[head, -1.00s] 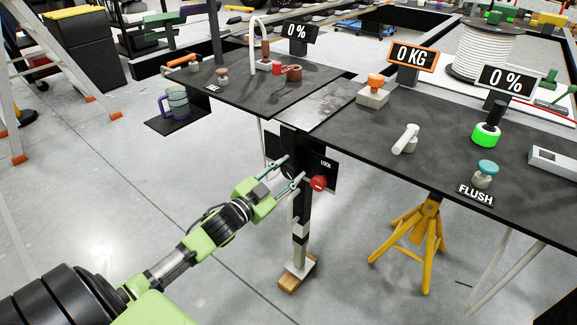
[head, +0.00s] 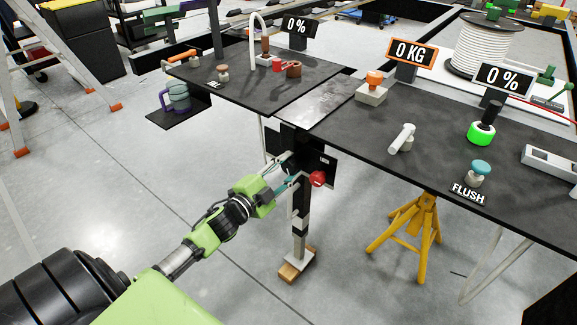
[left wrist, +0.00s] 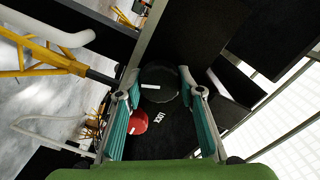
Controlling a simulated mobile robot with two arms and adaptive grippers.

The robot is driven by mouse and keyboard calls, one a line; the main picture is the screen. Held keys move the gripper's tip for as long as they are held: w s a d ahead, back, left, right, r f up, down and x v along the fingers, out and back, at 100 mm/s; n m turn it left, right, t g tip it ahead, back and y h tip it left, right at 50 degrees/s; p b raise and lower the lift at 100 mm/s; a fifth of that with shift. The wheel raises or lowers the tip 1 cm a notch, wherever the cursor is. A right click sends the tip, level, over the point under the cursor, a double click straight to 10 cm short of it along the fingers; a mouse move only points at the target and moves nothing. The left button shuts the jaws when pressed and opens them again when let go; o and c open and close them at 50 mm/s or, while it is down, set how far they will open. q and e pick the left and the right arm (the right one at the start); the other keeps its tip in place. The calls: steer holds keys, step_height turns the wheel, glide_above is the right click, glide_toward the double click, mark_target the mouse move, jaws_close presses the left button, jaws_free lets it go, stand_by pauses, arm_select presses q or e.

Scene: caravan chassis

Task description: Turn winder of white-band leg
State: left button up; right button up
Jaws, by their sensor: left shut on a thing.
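The leg with a white band (head: 301,226) stands upright below the black worktop, its foot on a wooden block (head: 290,272). The winder, a round black knob with a small white mark, shows in the left wrist view (left wrist: 158,84); in the head view it is mostly hidden by fingers. My left gripper (head: 292,166) is shut on the winder, one finger on each side of it. A red knob (head: 317,179) beside a LOCK label sits just right of the fingers; it also shows in the left wrist view (left wrist: 138,122). My right gripper is out of view.
The black worktop (head: 345,135) overhangs the leg. On it are an orange-topped button (head: 374,78), a white lever (head: 402,138), a green-ringed knob (head: 481,133) and a teal FLUSH knob (head: 480,168). A yellow stand (head: 425,215) is on the right. Floor left of the leg is clear.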

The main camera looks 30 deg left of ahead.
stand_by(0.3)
arm_select(q)
steer(key=o, duration=1.1)
steer(key=shift+s, duration=0.1)
steer(key=s, duration=0.8)
steer(key=s+a, duration=0.1)
steer(key=s, duration=0.2)
steer(key=shift+s, duration=0.4)
steer(key=shift+d+f, duration=0.1)
